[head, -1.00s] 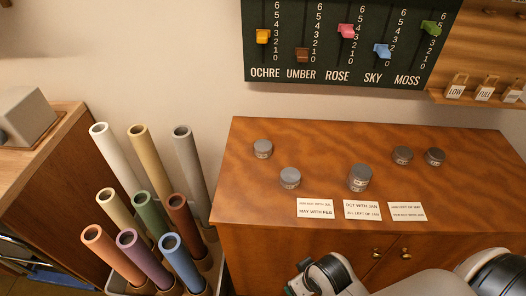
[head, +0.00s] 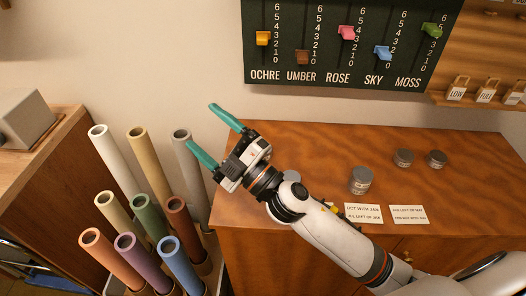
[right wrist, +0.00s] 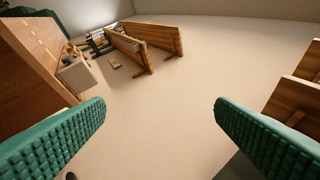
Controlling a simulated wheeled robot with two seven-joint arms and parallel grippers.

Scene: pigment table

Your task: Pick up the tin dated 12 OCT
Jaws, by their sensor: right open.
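Grey lidded tins stand on the wooden cabinet top (head: 310,142). In the head view one tin (head: 361,180) stands near the middle, and a left tin (head: 403,157) and a right tin (head: 436,158) stand close together farther back. Their date labels are too small to read, so I cannot tell which is 12 OCT. My right arm hides the cabinet's left part, where two more tins showed earlier. My right gripper (head: 200,125) is open and empty, up over the cabinet's left end, its green fingers pointing up-left. No tin shows between its fingers in the right wrist view (right wrist: 160,120).
Two note cards show in front of the tins, one reading OCT WITH JAN (head: 362,213) and another card (head: 409,215) beside it. Colored tubes (head: 145,215) stand in a rack at left. A slider board (head: 350,45) hangs behind. The cabinet's back middle is clear.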

